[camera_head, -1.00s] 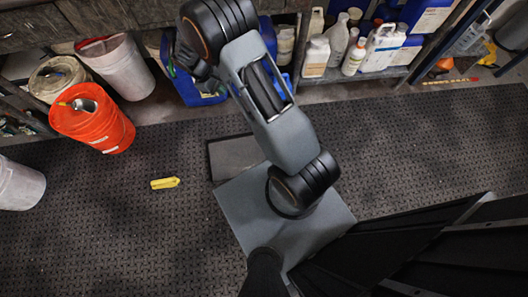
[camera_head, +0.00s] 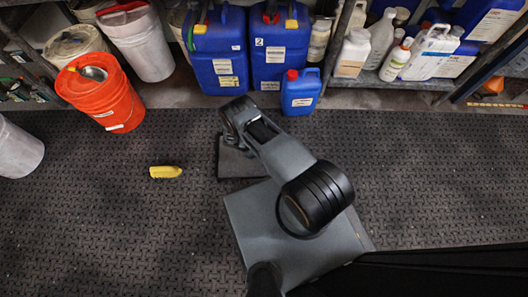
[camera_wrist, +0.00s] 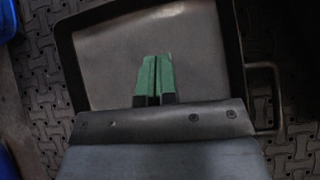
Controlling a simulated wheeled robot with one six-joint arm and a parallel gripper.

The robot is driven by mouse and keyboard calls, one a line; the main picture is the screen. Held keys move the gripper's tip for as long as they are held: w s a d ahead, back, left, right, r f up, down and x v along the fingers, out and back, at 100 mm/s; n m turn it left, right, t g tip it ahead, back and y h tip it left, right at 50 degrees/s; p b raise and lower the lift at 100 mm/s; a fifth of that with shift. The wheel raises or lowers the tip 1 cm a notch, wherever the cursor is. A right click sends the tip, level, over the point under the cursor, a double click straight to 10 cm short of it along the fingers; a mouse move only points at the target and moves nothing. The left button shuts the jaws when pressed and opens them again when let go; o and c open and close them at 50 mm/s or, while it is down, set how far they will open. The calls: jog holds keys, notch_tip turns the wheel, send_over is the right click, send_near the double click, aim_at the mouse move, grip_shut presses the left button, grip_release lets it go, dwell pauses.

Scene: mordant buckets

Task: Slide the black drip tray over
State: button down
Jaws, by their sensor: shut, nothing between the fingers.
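The black drip tray (camera_head: 236,167) lies on the dark floor matting in front of my base, partly covered by my arm in the head view. In the wrist view the tray (camera_wrist: 100,62) shows its grey inner floor, dark raised rim and a loop handle (camera_wrist: 277,100) on the right side. My gripper (camera_wrist: 155,58) has green fingertips pressed together with nothing between them. The fingertips appear over the tray's inside, away from the handle. I cannot tell whether they touch the tray. The gripper's fingers are hidden in the head view.
Blue jugs (camera_head: 216,50) stand behind the tray, with a small blue can (camera_head: 300,92) at their right. An orange bucket (camera_head: 101,93) stands at the left. A yellow object (camera_head: 166,172) lies on the mat left of the tray. The mat at right is open.

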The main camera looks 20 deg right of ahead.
jog(key=b+x, duration=0.2)
jog(key=x, duration=0.6)
jog(key=shift+s+d+r, duration=0.1)
jog(key=shift+s+d, duration=0.15)
jog(key=shift+d, duration=0.25)
jog(key=shift+s+d+r, duration=0.1)
jog(key=shift+s+d, duration=0.1)
jog(key=shift+d, duration=0.25)
jog(key=shift+s+d, duration=0.3)
jog(key=shift+d, duration=0.35)
